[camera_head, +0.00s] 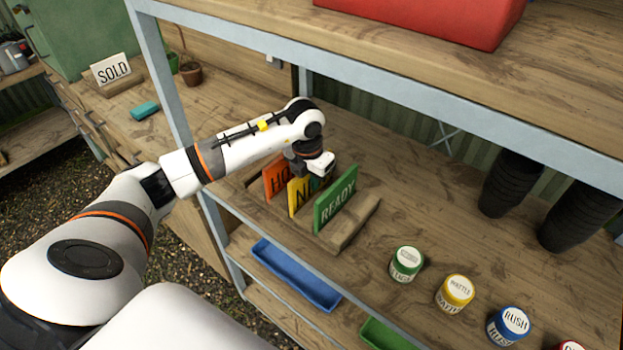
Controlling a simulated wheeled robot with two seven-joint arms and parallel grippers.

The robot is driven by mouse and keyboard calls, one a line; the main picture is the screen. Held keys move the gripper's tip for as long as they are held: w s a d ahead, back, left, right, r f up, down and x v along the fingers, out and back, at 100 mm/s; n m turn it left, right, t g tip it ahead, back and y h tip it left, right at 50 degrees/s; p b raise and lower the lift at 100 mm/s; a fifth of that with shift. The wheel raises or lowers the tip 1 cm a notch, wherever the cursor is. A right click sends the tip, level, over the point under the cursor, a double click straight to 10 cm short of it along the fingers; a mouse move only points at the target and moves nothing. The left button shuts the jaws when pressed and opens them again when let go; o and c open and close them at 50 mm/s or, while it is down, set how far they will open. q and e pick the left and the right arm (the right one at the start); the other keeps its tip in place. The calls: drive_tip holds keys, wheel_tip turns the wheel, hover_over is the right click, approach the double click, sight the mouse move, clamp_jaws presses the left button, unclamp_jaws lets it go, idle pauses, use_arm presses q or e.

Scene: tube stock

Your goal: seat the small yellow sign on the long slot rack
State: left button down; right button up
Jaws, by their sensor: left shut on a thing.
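The small yellow sign (299,197) stands upright between an orange sign (275,178) and a green sign reading READY (336,200), its lettering partly covered. My left gripper (307,174) is above it and shut on its upper part. The long slot rack (357,224) is a wooden block on the shelf, and the green sign stands at its near right part. The yellow sign's lower edge is at the rack, but I cannot tell whether it sits in a slot. My right gripper is not in view.
Labelled tins, green (406,263), yellow (454,293) and blue (508,325), stand on the shelf to the right. Black pots (510,183) stand at the back. A grey post (168,75) and the upper shelf (420,70) frame the space. A blue tray (296,275) lies below.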

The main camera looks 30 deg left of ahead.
use_arm(q)
drive_tip(key=shift+f, duration=0.15)
drive_tip(key=c, duration=1.4)
unclamp_jaws()
drive_tip(key=r+b, duration=0.1)
drive_tip(key=r, duration=0.2)
drive_tip(key=s+r+b, duration=0.1)
drive_tip(key=r, duration=0.3)
drive_tip(key=r+b, duration=0.1)
drive_tip(key=r, duration=0.2)
drive_tip(key=shift+s+r+b, duration=0.15)
drive_tip(key=shift+r+b, duration=0.2)
drive_tip(key=shift+s+r, duration=0.1)
drive_tip(key=shift+r, duration=0.55)
